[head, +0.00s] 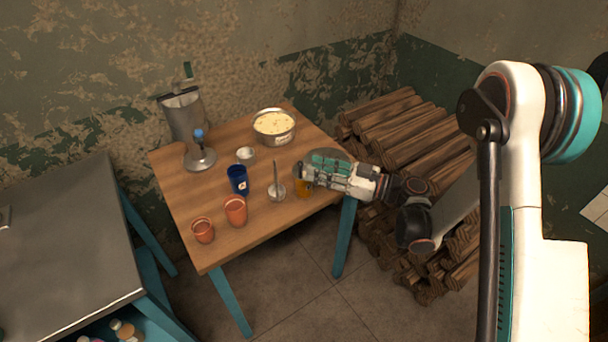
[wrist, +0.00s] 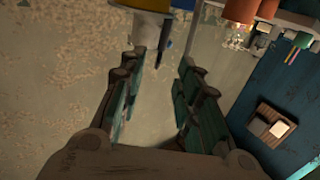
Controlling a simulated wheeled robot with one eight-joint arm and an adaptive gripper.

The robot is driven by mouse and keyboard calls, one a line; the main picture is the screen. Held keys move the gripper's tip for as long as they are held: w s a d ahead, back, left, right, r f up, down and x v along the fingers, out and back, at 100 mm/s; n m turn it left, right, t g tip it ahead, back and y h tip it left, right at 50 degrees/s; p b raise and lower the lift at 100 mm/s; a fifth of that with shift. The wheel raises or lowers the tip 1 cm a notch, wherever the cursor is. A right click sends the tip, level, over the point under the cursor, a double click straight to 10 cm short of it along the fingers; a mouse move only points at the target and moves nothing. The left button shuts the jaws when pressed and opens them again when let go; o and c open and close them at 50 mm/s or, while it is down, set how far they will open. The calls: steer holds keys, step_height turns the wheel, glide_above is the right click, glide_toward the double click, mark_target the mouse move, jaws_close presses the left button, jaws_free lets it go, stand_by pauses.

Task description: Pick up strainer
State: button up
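A long-handled metal utensil with a round bowl (head: 277,192), which looks like the strainer or a ladle, stands on the wooden table (head: 180,178) with its handle up. My gripper (head: 303,172) is just to its right, over the table's right edge, and does not appear to touch it. In the wrist view my gripper (wrist: 163,65) has its fingers apart with nothing between them.
On the table are a pot of pale food (head: 273,127), a blue cup (head: 238,181), two orange cups (head: 236,212), a small white cup (head: 245,155) and a metal stand with a blue top (head: 199,157). Stacked logs (head: 410,135) lie right of it. A metal counter (head: 60,255) is at left.

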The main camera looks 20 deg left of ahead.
mark_target(300, 162)
steer(key=shift+w+a+r+b, duration=0.15)
steer(key=shift+a+b, duration=0.15)
steer(key=shift+a, duration=0.65)
steer(key=shift+w+a+b, duration=0.15)
steer(key=shift+a+b, duration=0.1)
steer(key=shift+a, duration=0.65)
steer(key=shift+w+a+r+b, duration=0.15)
steer(key=shift+a+b, duration=0.15)
steer(key=shift+a, duration=0.65)
jaws_close()
